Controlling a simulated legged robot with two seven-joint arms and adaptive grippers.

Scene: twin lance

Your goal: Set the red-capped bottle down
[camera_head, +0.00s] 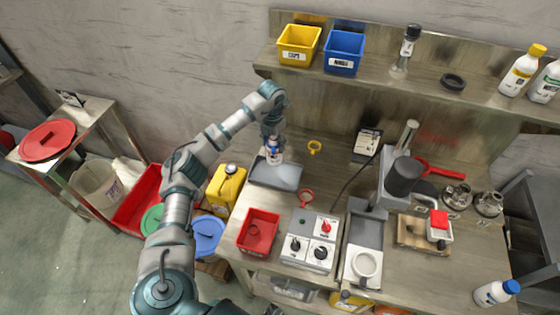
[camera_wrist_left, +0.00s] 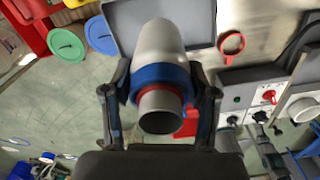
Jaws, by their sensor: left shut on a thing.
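My left gripper (camera_head: 272,144) is over the grey tray (camera_head: 288,176) at the left of the bench. In the left wrist view its fingers (camera_wrist_left: 160,105) are shut on a pale bottle-like thing (camera_wrist_left: 159,46) with a blue band and a grey round end. A small white container with a red top (camera_head: 439,221) stands on a wooden board at the right. My right gripper is not in view.
A red bin (camera_head: 258,232) and a control box (camera_head: 309,240) stand in front of the tray. A yellow jug (camera_head: 226,188) is left of it. A grey stand machine (camera_head: 398,178) is to the right.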

